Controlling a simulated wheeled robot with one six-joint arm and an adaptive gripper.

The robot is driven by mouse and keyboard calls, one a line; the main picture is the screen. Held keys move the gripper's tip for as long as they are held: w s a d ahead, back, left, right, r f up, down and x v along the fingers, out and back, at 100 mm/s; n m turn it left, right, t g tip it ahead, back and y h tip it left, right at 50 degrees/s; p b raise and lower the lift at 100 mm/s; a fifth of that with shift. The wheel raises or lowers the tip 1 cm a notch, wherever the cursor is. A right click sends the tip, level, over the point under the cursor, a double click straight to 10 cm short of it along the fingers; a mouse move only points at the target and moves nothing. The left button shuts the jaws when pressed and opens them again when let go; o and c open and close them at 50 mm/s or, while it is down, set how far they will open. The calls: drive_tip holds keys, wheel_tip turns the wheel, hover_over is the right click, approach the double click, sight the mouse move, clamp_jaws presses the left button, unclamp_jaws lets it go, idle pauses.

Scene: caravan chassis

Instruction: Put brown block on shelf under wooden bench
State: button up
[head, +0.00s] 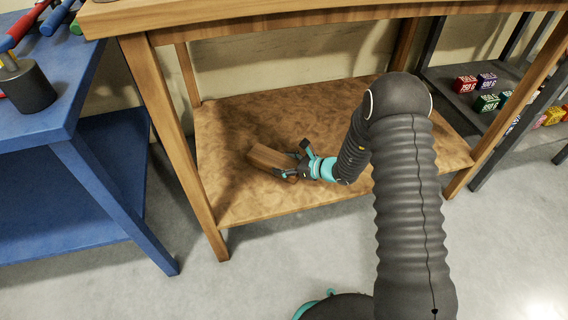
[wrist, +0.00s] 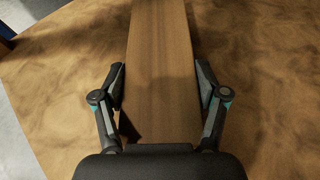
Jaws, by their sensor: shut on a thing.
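The brown block (head: 270,158) is a plain wooden block over the lower shelf (head: 240,115) of the wooden bench (head: 150,75). My gripper (head: 288,165) reaches in under the bench top and is shut on the block's near end. In the wrist view the block (wrist: 160,70) runs away from me between the two fingers (wrist: 160,90), which press on its sides. The shelf surface (wrist: 260,60) shows on both sides of it. I cannot tell whether the block's underside touches the shelf.
A blue table (head: 60,120) with tools and a dark cup (head: 28,88) stands at the left. A dark rack (head: 460,80) with several coloured boxes (head: 487,102) stands at the right. Bench legs (head: 178,150) flank the shelf. The shelf around the block is bare.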

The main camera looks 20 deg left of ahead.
drive_tip(key=shift+f, duration=0.2)
drive_tip(key=o, duration=1.4)
drive_tip(key=shift+r, duration=0.2)
drive_tip(key=shift+d+r, duration=0.1)
drive_tip(key=shift+d, duration=0.15)
drive_tip(key=v, duration=1.1)
drive_tip(key=shift+s+d+r, duration=0.1)
drive_tip(key=shift+d+r, duration=0.05)
drive_tip(key=shift+d, duration=0.1)
